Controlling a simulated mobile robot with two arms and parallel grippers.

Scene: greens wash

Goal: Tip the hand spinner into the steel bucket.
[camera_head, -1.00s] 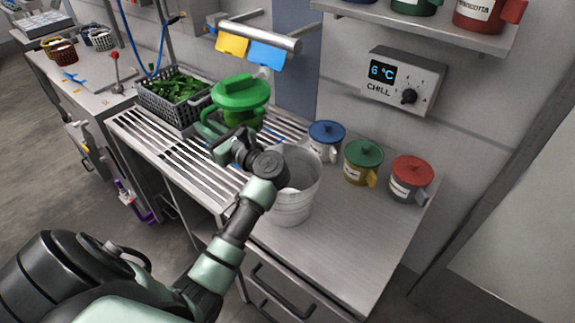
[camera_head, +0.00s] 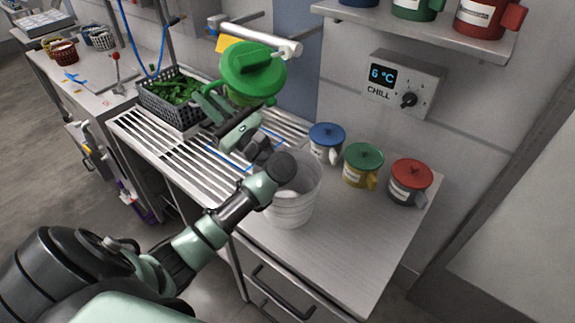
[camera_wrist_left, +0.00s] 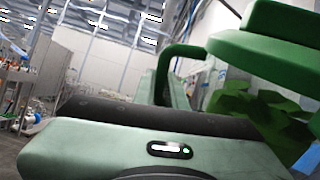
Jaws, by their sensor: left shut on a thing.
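The hand spinner, with a green lid (camera_head: 252,68) and a green see-through bowl, is held up above the slatted drain rack, its lid leaning a little toward the camera. My left gripper (camera_head: 228,108) is shut on the spinner's near left side; the fingertips are partly hidden. In the left wrist view the green lid (camera_wrist_left: 262,55) fills the upper right, with leafy green shapes below it. The steel bucket (camera_head: 292,208) stands upright on the counter, to the right of and below the spinner. My wrist covers part of its rim, and its inside shows little.
Blue (camera_head: 327,133), yellow-green (camera_head: 363,160) and red-lidded (camera_head: 410,178) canisters stand right of the bucket. A towel rail (camera_head: 260,38) hangs close to the spinner. The counter's front right is clear.

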